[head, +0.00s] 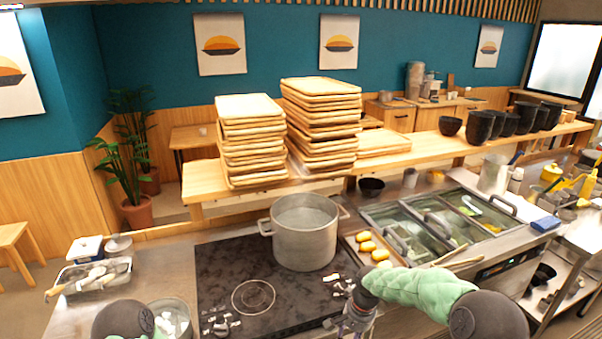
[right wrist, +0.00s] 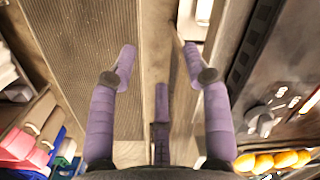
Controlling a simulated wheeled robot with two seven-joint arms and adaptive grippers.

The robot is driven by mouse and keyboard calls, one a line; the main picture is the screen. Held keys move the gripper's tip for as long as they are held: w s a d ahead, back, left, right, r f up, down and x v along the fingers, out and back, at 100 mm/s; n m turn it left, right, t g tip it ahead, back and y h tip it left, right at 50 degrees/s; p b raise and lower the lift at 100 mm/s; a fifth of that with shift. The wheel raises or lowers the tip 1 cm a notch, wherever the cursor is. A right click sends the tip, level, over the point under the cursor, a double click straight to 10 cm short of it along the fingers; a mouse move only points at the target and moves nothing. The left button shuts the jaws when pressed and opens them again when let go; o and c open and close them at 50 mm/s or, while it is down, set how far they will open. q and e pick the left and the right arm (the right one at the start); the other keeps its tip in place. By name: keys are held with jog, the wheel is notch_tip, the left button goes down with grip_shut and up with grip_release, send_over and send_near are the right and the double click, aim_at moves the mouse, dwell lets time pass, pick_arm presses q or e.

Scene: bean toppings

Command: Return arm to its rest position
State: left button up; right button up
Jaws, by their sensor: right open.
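My right arm, in a green quilted sleeve, reaches in from the lower right of the head view. Its gripper (head: 352,318) hangs low at the counter's front edge, right of the black cooktop, partly cut off by the picture's bottom.
A large steel pot (head: 304,236) stands on the black cooktop (head: 220,275). A tray of yellow food pieces (head: 367,246) and sunken containers (head: 440,222) lie right of it. A clear bin (head: 95,277) stands at the left. Stacked wooden trays (head: 252,140) rest on the shelf behind.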

jog(key=s+a+f+n+y+b, duration=0.1)
jog(key=s+a+f+n+y, duration=0.2)
jog(key=s+f, duration=1.55)
jog(key=s, duration=0.3)
jog(key=s+a+f+n+b, duration=0.1)
jog(key=s+f, duration=0.2)
jog(key=s, duration=0.3)
jog(key=shift+s+a+f+n+t+h, duration=0.25)
jog(key=shift+n+t+h, duration=0.05)
jog(key=shift+c, duration=0.8)
jog(key=shift+a, duration=0.1)
jog(key=shift+c, duration=0.2)
